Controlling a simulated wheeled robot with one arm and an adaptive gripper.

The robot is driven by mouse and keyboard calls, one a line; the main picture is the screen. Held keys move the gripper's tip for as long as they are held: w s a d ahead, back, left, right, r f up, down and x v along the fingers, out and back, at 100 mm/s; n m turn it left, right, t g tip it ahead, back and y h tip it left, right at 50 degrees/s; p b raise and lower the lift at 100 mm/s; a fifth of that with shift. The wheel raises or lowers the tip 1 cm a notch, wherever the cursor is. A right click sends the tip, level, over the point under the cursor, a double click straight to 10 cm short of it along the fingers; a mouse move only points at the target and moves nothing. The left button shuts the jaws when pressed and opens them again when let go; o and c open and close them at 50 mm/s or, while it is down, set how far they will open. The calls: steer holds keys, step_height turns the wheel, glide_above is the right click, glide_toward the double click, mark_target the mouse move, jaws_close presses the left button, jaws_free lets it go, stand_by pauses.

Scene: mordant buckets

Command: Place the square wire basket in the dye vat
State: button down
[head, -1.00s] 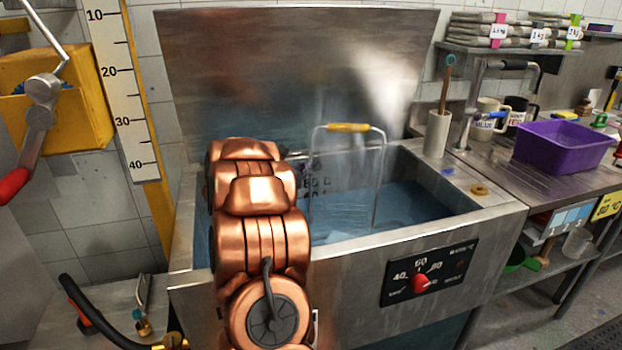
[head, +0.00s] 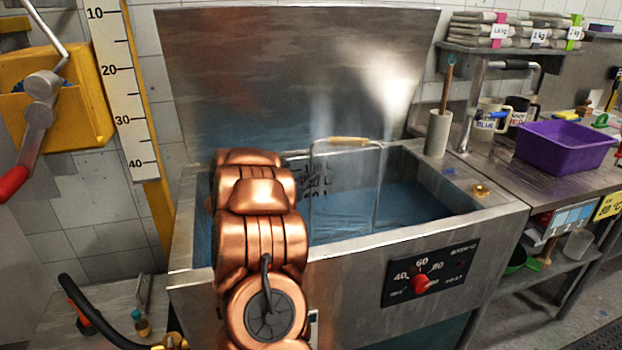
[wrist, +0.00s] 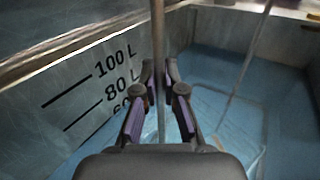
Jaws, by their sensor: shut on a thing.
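The square wire basket shows in the head view by its tall wire handle with a yellow grip (head: 347,140). Its two uprights run down into the blue liquid of the steel dye vat (head: 330,262). In the wrist view my gripper (wrist: 159,74) is shut on one upright of the wire basket (wrist: 158,30), inside the vat near the wall with litre marks. A second upright stands to the right, and a squarish wire outline shows faintly under the liquid. In the head view my copper arm hides the gripper and the vat's left part.
The vat's lid (head: 290,75) stands open behind. On the right rim are a pale cup with a brush (head: 439,135) and a small brass ring (head: 480,190). A purple tub (head: 563,146) sits on the bench at right. A yellow crank box (head: 55,95) is at left.

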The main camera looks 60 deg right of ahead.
steer(key=shift+f, duration=0.15)
steer(key=c, duration=1.3)
jaws_free()
steer(key=shift+o, duration=0.2)
steer(key=r+v, duration=0.1)
steer(key=v, duration=0.6)
steer(key=shift+a, duration=0.25)
steer(key=shift+w, duration=0.1)
